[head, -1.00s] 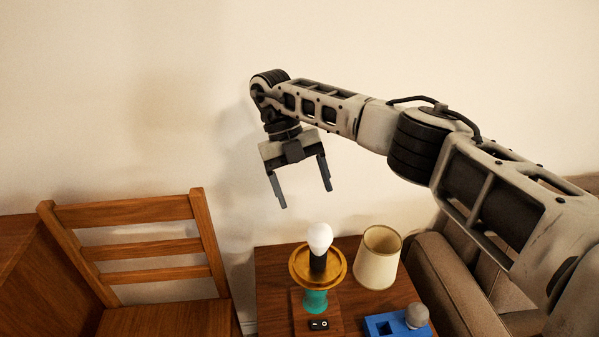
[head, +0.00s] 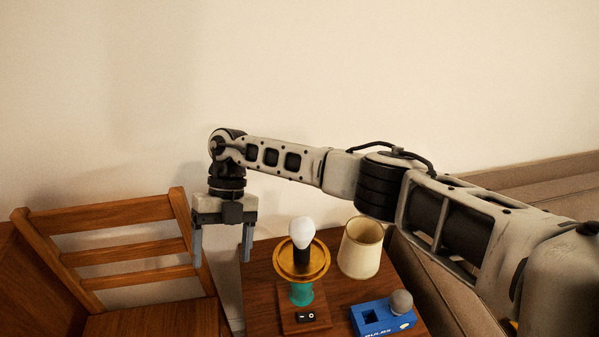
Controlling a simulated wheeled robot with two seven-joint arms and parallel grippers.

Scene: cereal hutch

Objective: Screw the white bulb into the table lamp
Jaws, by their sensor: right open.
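The white bulb (head: 302,231) stands upright at the top of the table lamp (head: 301,293), on its black socket (head: 302,256). The lamp has a gold dish (head: 287,268) and a teal stem on a wooden base. I cannot tell how far the bulb is seated. My right gripper (head: 221,259) is open and empty, pointing down to the left of the lamp, apart from the bulb. It hangs between the chair and the lamp. My left gripper is not in view.
A cream lampshade (head: 361,249) stands right of the lamp on the wooden table (head: 262,299). A blue bulb box (head: 372,319) holds a grey bulb (head: 401,302) at the front right. A wooden chair (head: 110,212) is at left, and a sofa (head: 436,296) is at right.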

